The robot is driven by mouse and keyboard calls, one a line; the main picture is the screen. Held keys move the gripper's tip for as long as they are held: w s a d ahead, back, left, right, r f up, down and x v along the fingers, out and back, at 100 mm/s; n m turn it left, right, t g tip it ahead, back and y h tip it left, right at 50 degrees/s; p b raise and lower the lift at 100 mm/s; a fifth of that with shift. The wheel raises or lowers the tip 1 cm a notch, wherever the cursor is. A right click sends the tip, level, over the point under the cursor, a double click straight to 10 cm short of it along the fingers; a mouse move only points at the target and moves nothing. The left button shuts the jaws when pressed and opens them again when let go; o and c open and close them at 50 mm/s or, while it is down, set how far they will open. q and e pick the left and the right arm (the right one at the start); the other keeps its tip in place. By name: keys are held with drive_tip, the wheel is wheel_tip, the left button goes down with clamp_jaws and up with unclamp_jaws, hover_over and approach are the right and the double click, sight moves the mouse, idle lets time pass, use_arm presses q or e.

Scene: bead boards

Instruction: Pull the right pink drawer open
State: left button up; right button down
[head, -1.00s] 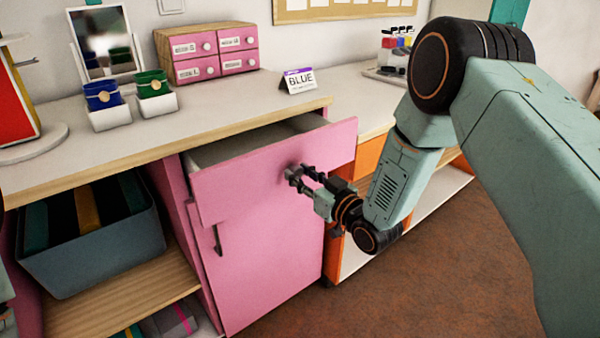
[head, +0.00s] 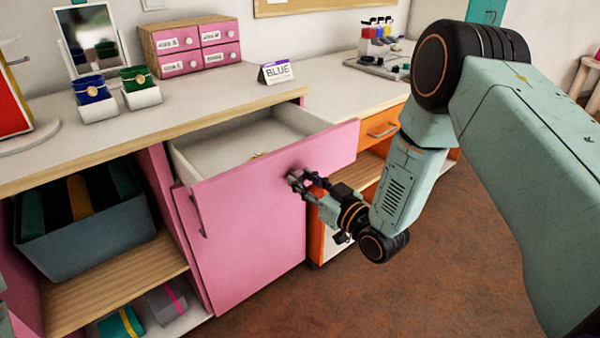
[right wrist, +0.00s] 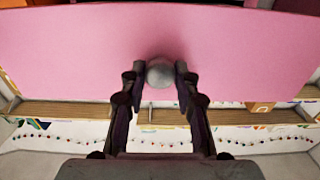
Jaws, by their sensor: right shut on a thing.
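The right pink drawer (head: 270,170) stands well open below the counter, its inside showing behind the pink front. A small yellowish thing lies inside, mostly hidden by the front. My right gripper (head: 296,178) is at the middle of the drawer front. In the right wrist view its two fingers (right wrist: 160,82) are shut on a round grey knob (right wrist: 160,72) against the pink front (right wrist: 80,50). My left gripper is not in view.
A grey bin (head: 95,245) sits on the shelf at left.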

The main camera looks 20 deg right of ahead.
drive_tip(key=shift+p+v, duration=0.55)
drive_tip(key=shift+v, duration=0.9)
drive_tip(key=c, duration=1)
unclamp_jaws()
drive_tip(key=v, duration=1.2)
